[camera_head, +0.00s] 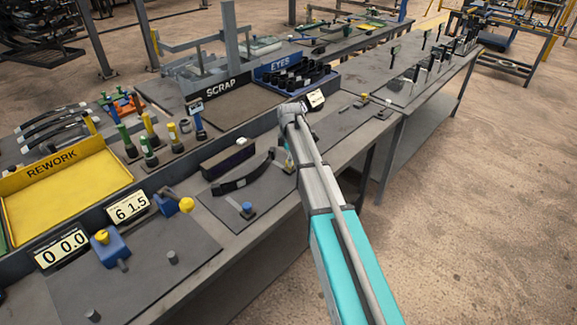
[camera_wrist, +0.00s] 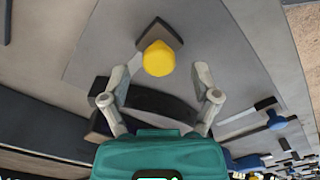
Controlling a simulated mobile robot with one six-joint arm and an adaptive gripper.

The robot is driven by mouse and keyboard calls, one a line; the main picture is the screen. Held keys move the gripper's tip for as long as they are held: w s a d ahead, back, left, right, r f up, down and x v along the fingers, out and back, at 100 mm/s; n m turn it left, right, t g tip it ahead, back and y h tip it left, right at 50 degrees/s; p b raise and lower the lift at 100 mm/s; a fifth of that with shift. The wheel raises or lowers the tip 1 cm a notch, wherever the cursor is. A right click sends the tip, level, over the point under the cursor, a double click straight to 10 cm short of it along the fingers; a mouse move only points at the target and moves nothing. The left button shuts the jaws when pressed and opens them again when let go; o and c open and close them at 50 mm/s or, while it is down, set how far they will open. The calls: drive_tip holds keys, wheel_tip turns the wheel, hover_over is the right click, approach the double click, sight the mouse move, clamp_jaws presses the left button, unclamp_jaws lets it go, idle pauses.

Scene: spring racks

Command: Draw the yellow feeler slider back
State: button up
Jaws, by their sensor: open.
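The yellow feeler slider shows in the wrist view as a yellow knob (camera_wrist: 158,60) on a dark pointed base (camera_wrist: 156,30) on a grey plate. My gripper (camera_wrist: 169,68) is open, with one finger on each side of the knob in that view. I cannot tell whether either finger touches it. A dark curved leaf spring (camera_wrist: 160,103) lies nearer my gripper body in the wrist view and also shows in the head view (camera_head: 245,182). In the head view, my gripper (camera_head: 287,158) points down at the spring's right end and largely hides the yellow slider.
A blue-knobbed slider (camera_head: 247,208) stands in front of the spring and a dark block (camera_head: 228,158) behind it. Two other yellow knobs (camera_head: 187,204) (camera_head: 102,236) sit by the gauges (camera_head: 127,207). The yellow REWORK tray (camera_head: 75,200) and SCRAP bin (camera_head: 218,88) stand behind.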

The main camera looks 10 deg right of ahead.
drive_tip(key=shift+f+b, duration=0.5)
drive_tip(key=shift+f, duration=0.3)
clamp_jaws()
